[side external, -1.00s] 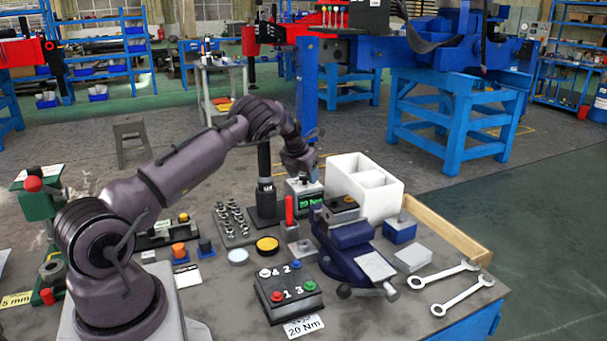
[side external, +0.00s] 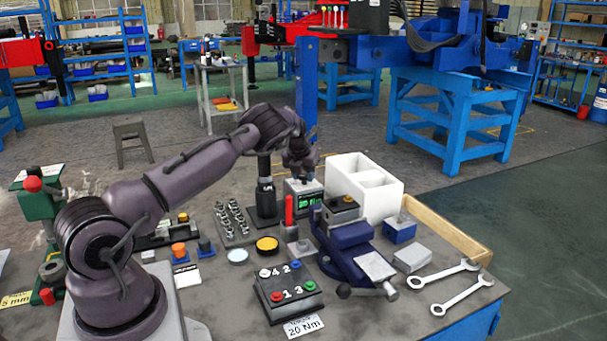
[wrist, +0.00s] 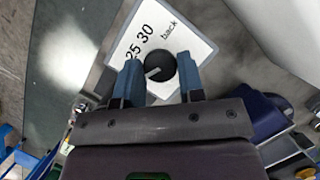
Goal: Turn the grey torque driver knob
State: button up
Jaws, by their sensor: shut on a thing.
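The torque driver is a small box with a green lit display (side external: 308,200) in the side view, seeming to read 20 Nm. Its knob (wrist: 160,66) shows in the wrist view as a dark round disc with a pale pointer line, on a white dial plate (wrist: 150,25) marked 25, 30 and "back". My gripper (wrist: 159,72) has its two blue fingers on opposite sides of the knob and is shut on it. In the side view my gripper (side external: 303,176) is over the top of the box, and the knob is hidden there.
A white divided bin (side external: 365,190) stands close behind and right of the box. A blue vise (side external: 345,235), a red-handled tool (side external: 289,210) and a dark post (side external: 265,185) stand close by. A button box (side external: 288,292) and a 20 Nm card (side external: 303,327) are in front.

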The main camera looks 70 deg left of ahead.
jog(key=o, duration=0.9)
jog(key=v, duration=1.3)
